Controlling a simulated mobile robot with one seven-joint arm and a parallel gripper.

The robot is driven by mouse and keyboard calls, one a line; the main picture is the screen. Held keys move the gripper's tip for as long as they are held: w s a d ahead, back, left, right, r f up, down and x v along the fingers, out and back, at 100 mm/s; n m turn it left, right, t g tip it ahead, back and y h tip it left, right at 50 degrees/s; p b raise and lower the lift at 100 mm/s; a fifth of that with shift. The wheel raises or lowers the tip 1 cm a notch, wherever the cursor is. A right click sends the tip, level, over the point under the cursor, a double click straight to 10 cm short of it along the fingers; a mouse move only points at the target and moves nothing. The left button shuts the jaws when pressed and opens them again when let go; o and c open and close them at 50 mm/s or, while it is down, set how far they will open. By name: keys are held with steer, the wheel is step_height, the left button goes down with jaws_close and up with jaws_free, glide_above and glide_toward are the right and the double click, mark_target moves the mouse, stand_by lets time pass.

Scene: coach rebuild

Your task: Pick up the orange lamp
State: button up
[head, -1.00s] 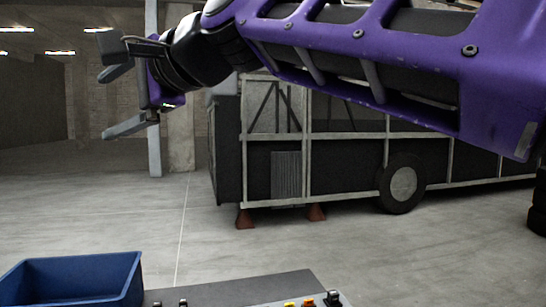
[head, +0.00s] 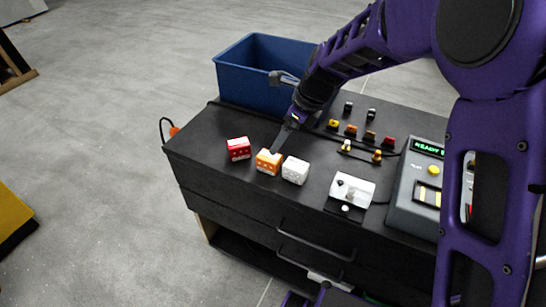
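The orange lamp (head: 267,163), a small block with a pale top, sits on the dark bench top (head: 215,125) near its front edge. It stands between a red lamp (head: 239,149) on its left and a white lamp (head: 295,171) on its right. My gripper (head: 277,114) is above and behind the lamps, with its fingers spread wide and nothing seen between them. One finger points down towards the orange lamp's back edge, overlapping it slightly in the picture; I cannot tell whether they touch. The other finger is up by the blue bin's rim.
A blue bin (head: 236,80) stands at the bench's back left, close to my gripper. Several small coloured pieces (head: 351,131), a white switch box (head: 352,188) and a grey console (head: 414,198) with a lit display occupy the right side. The bench's front left corner is clear.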

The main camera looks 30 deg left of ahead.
mark_target(270, 156)
steer(key=x, duration=1.1)
steer(key=shift+w+a+f, duration=0.15)
steer(key=shift+w+f, duration=0.1)
steer(key=shift+w, duration=0.1)
jaws_close()
